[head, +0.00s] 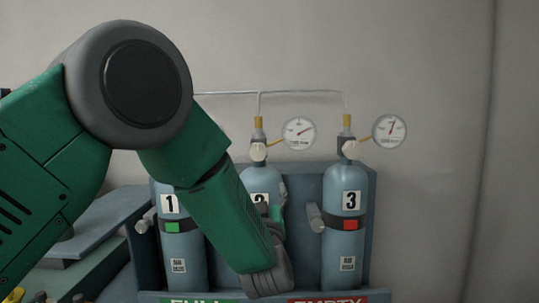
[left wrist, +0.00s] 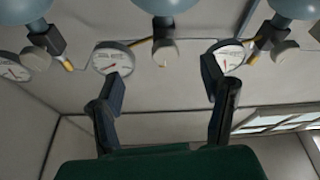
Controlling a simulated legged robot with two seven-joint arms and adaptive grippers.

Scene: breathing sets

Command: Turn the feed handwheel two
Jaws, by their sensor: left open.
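Handwheel two is the pale round knob (head: 258,151) on the valve of the middle blue cylinder (head: 262,180), behind my left arm in the head view. In the left wrist view, which looks upside down, the middle knob (left wrist: 165,53) appears between and beyond the fingertips of my left gripper (left wrist: 164,72). The gripper is open, fingers apart, with nothing seen between them. In the head view my arm bends down in front of the cylinders and covers most of cylinder two and part of its number; the fingers are mostly hidden there. My right gripper is not seen.
Cylinder 1 (head: 178,245) with a green tag stands left, cylinder 3 (head: 342,245) with a red tag right. Their rack (head: 369,200) has side knobs. Gauges (head: 299,132) (head: 390,131) and a thin pipe (head: 300,91) lie close to the valves. Wall space at right is clear.

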